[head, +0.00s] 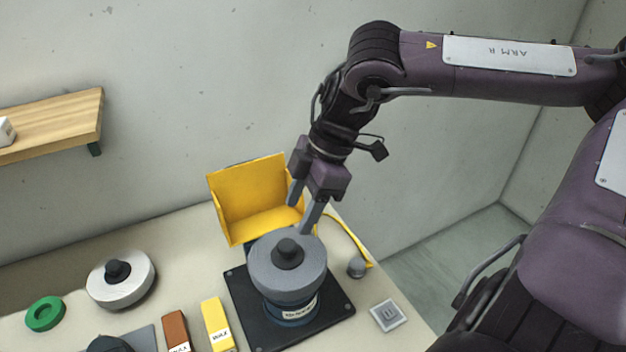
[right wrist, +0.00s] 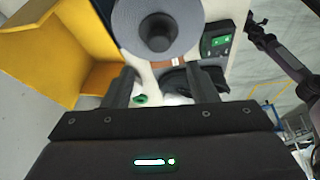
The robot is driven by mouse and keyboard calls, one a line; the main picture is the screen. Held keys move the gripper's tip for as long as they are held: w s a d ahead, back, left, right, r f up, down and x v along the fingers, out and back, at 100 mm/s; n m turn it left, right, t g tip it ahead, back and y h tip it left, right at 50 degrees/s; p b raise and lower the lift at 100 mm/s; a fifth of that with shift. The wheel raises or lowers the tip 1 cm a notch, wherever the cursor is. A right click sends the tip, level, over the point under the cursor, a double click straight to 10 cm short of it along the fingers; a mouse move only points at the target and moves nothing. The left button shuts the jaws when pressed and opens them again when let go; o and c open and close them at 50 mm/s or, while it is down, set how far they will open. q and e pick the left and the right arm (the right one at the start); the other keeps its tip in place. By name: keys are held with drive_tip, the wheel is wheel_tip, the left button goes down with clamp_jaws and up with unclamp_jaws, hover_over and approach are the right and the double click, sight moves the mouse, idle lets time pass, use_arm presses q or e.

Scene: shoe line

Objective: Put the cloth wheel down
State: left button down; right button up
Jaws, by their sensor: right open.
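A pale whitish wheel (head: 121,279) with a black hub knob, which looks like the cloth wheel, lies flat on the left part of the table. A grey wheel (head: 273,272) with a dark knob sits level on a blue-grey round machine body on a black base plate (head: 339,306). The grey wheel also shows at the top of the right wrist view (right wrist: 185,35). My right gripper (head: 299,215) is open and empty, its fingers pointing down just behind the grey wheel's far edge. In the head view I cannot tell whether a fingertip touches it. My left gripper is out of view.
A yellow open guard (head: 250,195) stands behind the machine, close to my right gripper. A small square plate (head: 388,315) is at right. A shelf (head: 50,125) hangs at left.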

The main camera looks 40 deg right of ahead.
drive_tip(key=v, duration=0.5)
drive_tip(key=shift+d+r+b, duration=0.1)
drive_tip(key=shift+r+b, duration=0.2)
